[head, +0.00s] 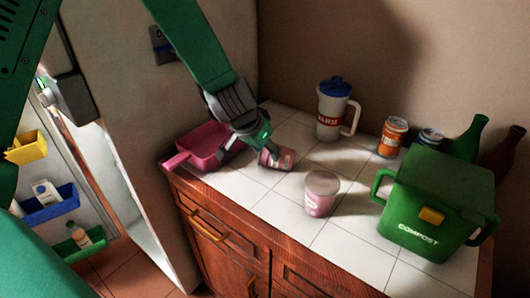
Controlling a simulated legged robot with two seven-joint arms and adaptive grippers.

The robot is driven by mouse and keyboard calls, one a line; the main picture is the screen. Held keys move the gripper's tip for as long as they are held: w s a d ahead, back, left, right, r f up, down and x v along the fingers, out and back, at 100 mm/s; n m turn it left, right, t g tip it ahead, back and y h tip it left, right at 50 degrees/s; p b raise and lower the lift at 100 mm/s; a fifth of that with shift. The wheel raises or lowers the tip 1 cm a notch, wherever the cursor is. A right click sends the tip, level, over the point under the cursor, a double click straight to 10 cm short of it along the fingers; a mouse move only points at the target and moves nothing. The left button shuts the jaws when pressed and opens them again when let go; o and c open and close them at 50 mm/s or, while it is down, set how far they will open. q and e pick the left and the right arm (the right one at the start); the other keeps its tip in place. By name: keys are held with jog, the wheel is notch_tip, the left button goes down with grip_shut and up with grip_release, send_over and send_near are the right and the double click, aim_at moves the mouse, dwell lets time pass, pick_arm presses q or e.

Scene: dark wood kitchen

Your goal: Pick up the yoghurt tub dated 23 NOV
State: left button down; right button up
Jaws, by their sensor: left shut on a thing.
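Two pink yoghurt tubs are on the white tiled counter. One tub (277,160) is tilted on its side at my left gripper (246,155), which is shut on it. Its date is not readable, and the gripper hides part of it. I cannot tell whether it touches the counter. The other tub (319,195) stands upright with a pale lid, nearer the counter's front edge and apart from the gripper. Its date is too small to read. My right gripper is not in view.
A pink pan (204,147) lies left of the gripper. A blue-lidded jug (330,111), cans (392,138), bottles (469,138) and a green compost bin (431,204) stand to the right. The open fridge, with door bins (47,203), is at left. Tiles around the upright tub are clear.

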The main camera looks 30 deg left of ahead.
pick_arm(q)
notch_tip(320, 180, up, 8)
jog(key=shift+w+r+p, duration=0.1)
jog(key=shift+p, duration=0.75)
jog(key=shift+d+r, duration=0.15)
jog(key=shift+r, duration=0.2)
jog(key=shift+c, duration=2.3)
grip_release()
jog(key=shift+a+f, duration=0.1)
jog(key=shift+a, duration=0.2)
